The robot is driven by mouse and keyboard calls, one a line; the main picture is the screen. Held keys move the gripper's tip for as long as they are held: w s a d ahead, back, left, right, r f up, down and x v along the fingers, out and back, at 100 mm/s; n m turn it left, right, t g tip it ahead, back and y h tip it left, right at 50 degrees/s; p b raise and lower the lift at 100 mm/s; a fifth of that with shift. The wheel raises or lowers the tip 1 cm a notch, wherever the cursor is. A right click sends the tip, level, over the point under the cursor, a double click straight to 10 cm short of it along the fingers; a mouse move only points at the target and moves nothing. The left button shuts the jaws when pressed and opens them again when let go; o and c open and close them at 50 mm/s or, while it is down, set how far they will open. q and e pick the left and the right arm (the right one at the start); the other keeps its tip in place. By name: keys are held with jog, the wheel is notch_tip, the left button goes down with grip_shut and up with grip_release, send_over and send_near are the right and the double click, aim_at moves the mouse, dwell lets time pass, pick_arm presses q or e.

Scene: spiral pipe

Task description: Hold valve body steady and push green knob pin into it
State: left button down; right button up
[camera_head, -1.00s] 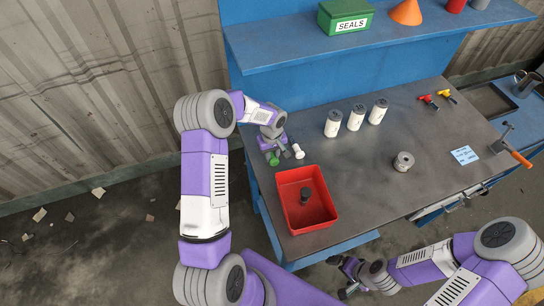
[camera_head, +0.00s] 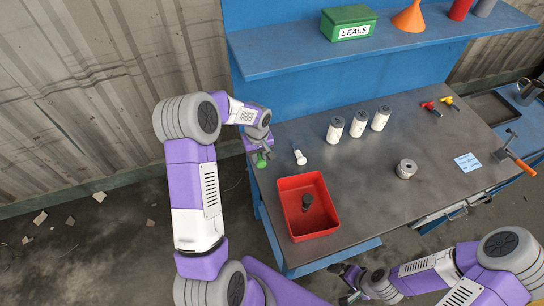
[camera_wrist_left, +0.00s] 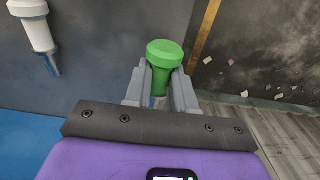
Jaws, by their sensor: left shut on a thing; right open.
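My left gripper (camera_head: 262,153) is shut on the green knob pin (camera_head: 262,161) near the table's left edge. In the left wrist view, the green knob (camera_wrist_left: 165,54) sticks up between the fingers (camera_wrist_left: 158,90); its lower shaft is partly hidden by them. A short grey metal cylinder (camera_head: 405,169), which may be the valve body, stands on the right half of the table, apart from both grippers. My right gripper (camera_head: 349,280) is open and empty, low in front of the table's front edge.
A red bin (camera_head: 325,221) holds a dark part (camera_head: 307,201). Several white canisters (camera_head: 357,124) stand at the back. Red and yellow handled parts (camera_head: 430,108) and a blue label card (camera_head: 467,162) lie right. The table centre is clear.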

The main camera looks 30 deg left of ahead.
pick_arm(q)
jog(key=s+a, duration=0.8)
jog(key=a, duration=0.2)
